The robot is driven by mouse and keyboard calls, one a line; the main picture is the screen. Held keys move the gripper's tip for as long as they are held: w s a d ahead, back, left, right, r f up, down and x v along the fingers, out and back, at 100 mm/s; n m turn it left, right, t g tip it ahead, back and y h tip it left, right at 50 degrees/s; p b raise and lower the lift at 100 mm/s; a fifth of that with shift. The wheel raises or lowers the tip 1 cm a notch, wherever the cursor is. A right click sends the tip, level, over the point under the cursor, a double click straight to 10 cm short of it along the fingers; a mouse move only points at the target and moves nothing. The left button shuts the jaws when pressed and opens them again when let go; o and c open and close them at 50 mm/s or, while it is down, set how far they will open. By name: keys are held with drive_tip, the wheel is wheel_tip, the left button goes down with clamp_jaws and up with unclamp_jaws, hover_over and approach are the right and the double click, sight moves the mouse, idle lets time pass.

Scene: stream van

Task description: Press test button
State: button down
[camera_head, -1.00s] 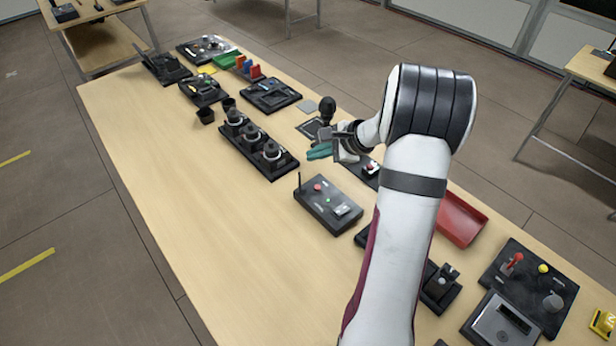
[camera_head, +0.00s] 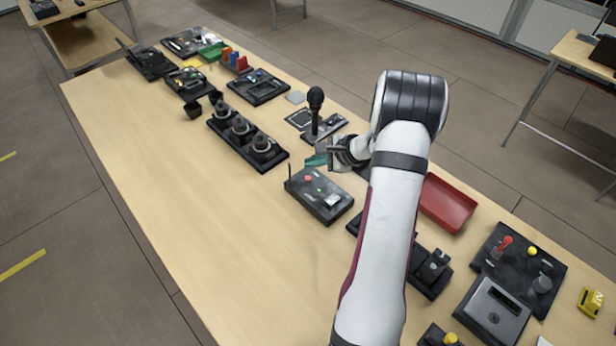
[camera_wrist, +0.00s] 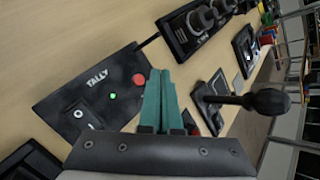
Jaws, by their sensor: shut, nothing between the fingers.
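A dark box marked TALLY (camera_wrist: 75,97) lies flat on the table. It carries a red button (camera_wrist: 139,80), a small lit green light (camera_wrist: 113,96) and a pale switch (camera_wrist: 80,114). No label reading "test" can be made out. In the head view the box (camera_head: 311,208) is left of my arm, with its red button (camera_head: 308,178) near its far edge. My gripper (camera_head: 316,160) is just beyond the box, above the table. In the wrist view its teal fingers (camera_wrist: 160,74) are shut and empty, close to the right of the red button; contact cannot be told.
A microphone (camera_head: 316,100) stands upright on a base behind my gripper. A base with several knobs (camera_head: 247,145) is to the left. A red tray (camera_head: 447,203) is right of my arm. The table (camera_head: 200,220) is bare at the front left.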

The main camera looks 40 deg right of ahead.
drive_tip(key=shift+f, duration=1.3)
idle(1.0)
drive_tip(key=shift+f, duration=0.4)
drive_tip(key=shift+f, duration=0.45)
idle(0.4)
drive_tip(key=shift+r, duration=0.85)
drive_tip(key=shift+r, duration=2.5)
